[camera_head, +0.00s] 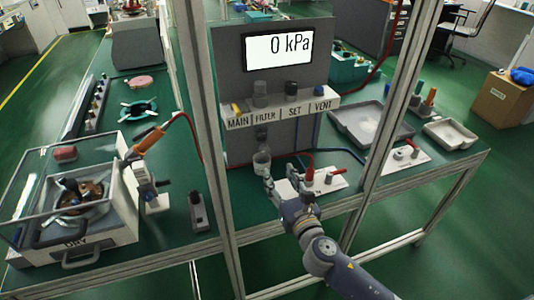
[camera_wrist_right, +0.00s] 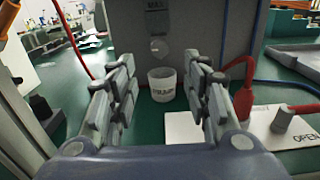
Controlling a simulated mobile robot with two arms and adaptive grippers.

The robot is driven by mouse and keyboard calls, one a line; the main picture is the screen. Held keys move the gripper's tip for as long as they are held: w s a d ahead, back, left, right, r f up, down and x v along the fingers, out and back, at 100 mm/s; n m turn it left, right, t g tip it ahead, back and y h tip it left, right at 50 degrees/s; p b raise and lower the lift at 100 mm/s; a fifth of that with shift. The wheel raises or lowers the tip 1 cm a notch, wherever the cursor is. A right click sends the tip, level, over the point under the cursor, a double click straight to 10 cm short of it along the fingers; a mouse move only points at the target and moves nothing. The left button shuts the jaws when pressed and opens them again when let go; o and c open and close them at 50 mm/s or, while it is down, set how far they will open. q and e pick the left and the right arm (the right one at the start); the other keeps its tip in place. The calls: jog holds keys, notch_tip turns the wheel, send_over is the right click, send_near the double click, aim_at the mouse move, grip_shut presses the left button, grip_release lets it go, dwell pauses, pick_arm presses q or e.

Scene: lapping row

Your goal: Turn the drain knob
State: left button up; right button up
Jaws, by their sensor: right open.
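A grey panel (camera_head: 227,60) with a "0 kPa" display stands behind the frame posts. Its ledge is labelled MAIN, FILTER, SET and VENT. Below the FILTER label hangs a small filter bowl (camera_head: 261,132); its lower end, a pale rounded piece (camera_wrist_right: 158,46), shows under a "MAX" mark in the right wrist view. I cannot clearly make out the drain knob. A whitish cup (camera_head: 261,162) stands below the bowl, and also shows in the right wrist view (camera_wrist_right: 162,86). My right gripper (camera_head: 280,177) is open and empty, its fingers in front of the cup on either side.
Frame posts (camera_head: 213,130) rise on both sides of the panel. A white plate (camera_head: 325,184) with a red hose fitting and a grey knob lies right of my gripper. A clear-walled machine (camera_head: 75,200) stands left; trays (camera_head: 338,122) lie right.

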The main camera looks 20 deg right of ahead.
aim_at(265, 150)
jog(key=w, duration=1)
jog(key=shift+w+a, duration=0.2)
jog(key=shift+w, duration=0.2)
jog(key=shift+c, duration=0.5)
grip_shut()
